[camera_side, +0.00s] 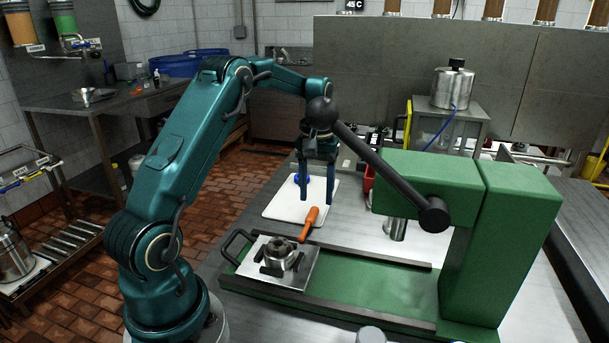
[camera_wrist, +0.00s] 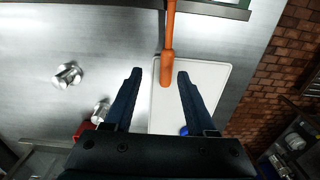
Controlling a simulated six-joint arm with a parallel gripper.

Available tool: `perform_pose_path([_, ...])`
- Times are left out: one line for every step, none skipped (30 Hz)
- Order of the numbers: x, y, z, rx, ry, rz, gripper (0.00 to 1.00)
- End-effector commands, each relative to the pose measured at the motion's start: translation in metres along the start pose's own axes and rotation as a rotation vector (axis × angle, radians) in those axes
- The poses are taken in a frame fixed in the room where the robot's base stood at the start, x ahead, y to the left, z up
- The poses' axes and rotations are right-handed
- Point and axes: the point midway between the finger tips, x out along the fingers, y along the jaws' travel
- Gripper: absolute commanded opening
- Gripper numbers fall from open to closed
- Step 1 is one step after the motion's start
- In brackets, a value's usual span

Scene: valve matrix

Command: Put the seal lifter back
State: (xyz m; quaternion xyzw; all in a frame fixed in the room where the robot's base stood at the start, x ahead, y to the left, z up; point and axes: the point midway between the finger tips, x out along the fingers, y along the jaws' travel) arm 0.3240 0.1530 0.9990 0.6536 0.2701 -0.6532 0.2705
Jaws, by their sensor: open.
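The orange-handled tool, which I take to be the seal lifter (camera_side: 309,223), lies at the front edge of the white board (camera_side: 278,208), pointing toward the green press. In the wrist view its orange handle (camera_wrist: 167,67) reaches in from the top, its end over the board (camera_wrist: 212,90). My gripper (camera_side: 316,201) points down above the board, close behind the handle. In the wrist view my open fingers (camera_wrist: 160,73) lie on either side of the handle's end, with gaps. I cannot tell the height between them. The tool's far end is not clear.
A green press (camera_side: 430,180) with a black lever stands to the right. A steel plate with a metal fitting (camera_side: 279,258) sits on its base in front. A blue ring-like item (camera_wrist: 184,131) lies on the board. Small metal parts (camera_wrist: 67,74) lie on the bench.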

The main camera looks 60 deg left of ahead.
Motion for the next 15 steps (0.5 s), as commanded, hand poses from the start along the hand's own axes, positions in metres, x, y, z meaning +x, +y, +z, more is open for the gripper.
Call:
perform_pose_path([-0.013,0.0,-0.001,0.0,0.008,0.002,0.56])
perform_pose_path([-0.02,0.0,-0.002,0.0,0.008,0.002,0.56])
perform_pose_path([-0.029,0.0,-0.002,0.0,0.009,0.002,0.56])
perform_pose_path([-0.036,0.0,-0.002,0.0,0.008,0.002,0.56])
perform_pose_path([-0.042,0.0,-0.001,-0.001,0.007,0.001,0.56])
perform_pose_path([-0.048,0.0,-0.002,-0.001,0.006,0.001,0.56])
perform_pose_path([-0.053,0.0,-0.002,-0.001,0.005,0.001,0.56])
perform_pose_path([-0.058,0.0,-0.001,-0.001,0.005,0.001,0.56])
perform_pose_path([-0.064,0.0,-0.001,-0.001,0.005,0.001,0.56])
perform_pose_path([-0.069,0.0,-0.001,-0.001,0.005,0.001,0.56])
perform_pose_path([-0.072,0.0,-0.001,-0.001,0.004,0.0,0.56])
perform_pose_path([-0.075,0.0,-0.001,-0.001,0.004,0.0,0.56])
perform_pose_path([-0.078,0.0,-0.001,-0.001,0.003,0.0,0.56])
perform_pose_path([-0.081,0.0,-0.001,-0.001,0.003,0.0,0.56])
perform_pose_path([-0.084,0.0,-0.001,-0.001,0.003,0.0,0.56])
